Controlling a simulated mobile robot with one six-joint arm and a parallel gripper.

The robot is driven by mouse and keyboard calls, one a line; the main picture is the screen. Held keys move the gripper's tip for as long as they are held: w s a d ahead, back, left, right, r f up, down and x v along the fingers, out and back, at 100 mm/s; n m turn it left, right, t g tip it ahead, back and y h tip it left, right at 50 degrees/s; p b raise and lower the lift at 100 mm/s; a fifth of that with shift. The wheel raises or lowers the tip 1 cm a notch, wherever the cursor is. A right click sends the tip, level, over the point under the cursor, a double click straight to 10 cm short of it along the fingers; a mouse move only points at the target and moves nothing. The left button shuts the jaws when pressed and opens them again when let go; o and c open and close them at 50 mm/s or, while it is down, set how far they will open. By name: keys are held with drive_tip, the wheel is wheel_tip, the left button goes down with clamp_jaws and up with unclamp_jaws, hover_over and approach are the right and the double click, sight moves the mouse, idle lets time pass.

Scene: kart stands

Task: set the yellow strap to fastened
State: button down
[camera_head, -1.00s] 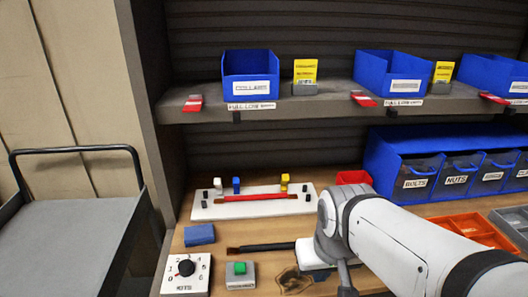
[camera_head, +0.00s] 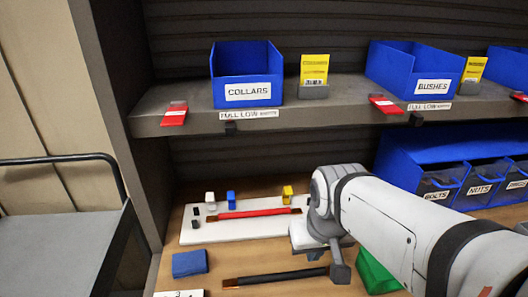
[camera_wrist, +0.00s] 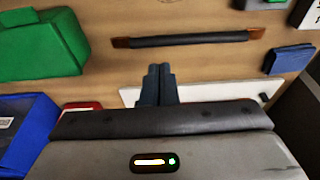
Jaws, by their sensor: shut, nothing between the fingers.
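The yellow strap piece (camera_head: 287,193) stands as a small upright block near the right end of a white board (camera_head: 205,234) on the bench. A blue piece (camera_head: 231,199) and a white piece (camera_head: 210,200) stand left of it, and a red bar (camera_head: 255,212) runs along the board in front. I cannot tell how the strap is set. My gripper (camera_wrist: 158,72) is shut and empty in the wrist view, above the bench beside the board, part of which shows behind the fingers (camera_wrist: 195,92). In the head view my arm hides its fingers and the board's right end.
A dark-handled tool (camera_head: 275,277) and a blue block (camera_head: 189,263) lie in front of the board. A green object (camera_head: 378,274) lies right of my wrist. A shelf with blue bins (camera_head: 247,93) overhangs the board; more bins stand right. A cart (camera_head: 60,230) stands left.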

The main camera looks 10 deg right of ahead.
sight(286, 188)
drive_tip(key=w+r+t+b, duration=0.2)
drive_tip(key=w+b, duration=0.1)
drive_tip(key=w, duration=0.8)
drive_tip(key=w+r+t+b, duration=0.2)
drive_tip(key=w+b, duration=0.1)
drive_tip(key=w, duration=0.8)
drive_tip(key=x, duration=1)
drive_tip(key=shift+w+r, duration=0.1)
